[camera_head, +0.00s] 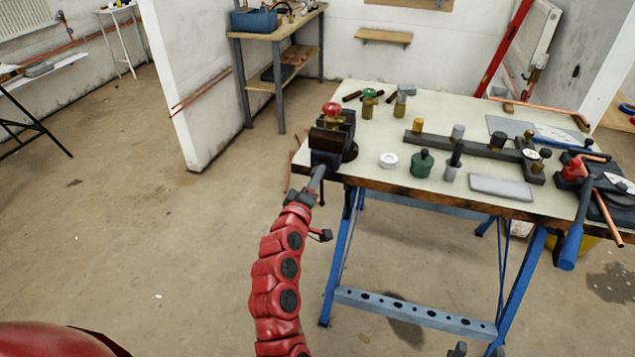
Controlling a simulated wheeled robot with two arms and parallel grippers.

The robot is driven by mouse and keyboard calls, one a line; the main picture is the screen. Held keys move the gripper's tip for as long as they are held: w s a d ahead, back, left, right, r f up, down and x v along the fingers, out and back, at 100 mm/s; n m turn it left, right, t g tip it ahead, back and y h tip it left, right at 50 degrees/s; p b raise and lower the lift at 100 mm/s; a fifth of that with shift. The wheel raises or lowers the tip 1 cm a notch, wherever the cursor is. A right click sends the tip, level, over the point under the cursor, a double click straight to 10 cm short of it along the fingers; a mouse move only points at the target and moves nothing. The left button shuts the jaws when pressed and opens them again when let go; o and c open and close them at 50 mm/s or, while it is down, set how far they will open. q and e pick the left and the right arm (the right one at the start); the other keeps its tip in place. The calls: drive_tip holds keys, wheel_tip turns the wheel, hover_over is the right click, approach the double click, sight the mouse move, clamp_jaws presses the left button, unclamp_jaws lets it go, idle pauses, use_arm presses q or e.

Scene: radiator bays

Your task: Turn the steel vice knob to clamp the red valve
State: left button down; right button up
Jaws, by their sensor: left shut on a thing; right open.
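The dark vice (345,150) is mounted at the left front corner of the workbench. The red valve (332,109), a red handle on a brass body, sits upright at the top of the vice jaws. I cannot tell how tightly the jaws grip it. My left gripper (317,180), on the red arm, reaches up to the front of the vice and is shut on the steel vice knob, which is mostly hidden by the fingers. My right gripper (477,351) shows only its dark fingertips at the bottom edge, apart and empty, below the bench.
The workbench top (390,140) carries a green-handled valve (368,103), a white ring (388,160), a green pot (422,164), a grey block (501,187) and a red-and-blue pipe tool (575,205). Blue trestle legs (340,260) stand below. The floor at left is clear.

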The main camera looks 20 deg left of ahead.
use_arm(q)
drive_tip(key=m+b, duration=0.5)
drive_tip(key=m, duration=0.6)
drive_tip(key=c, duration=0.9)
unclamp_jaws()
drive_tip(key=shift+a, duration=0.1)
drive_tip(key=shift+o, duration=1.1)
drive_tip(key=shift+s, duration=0.1)
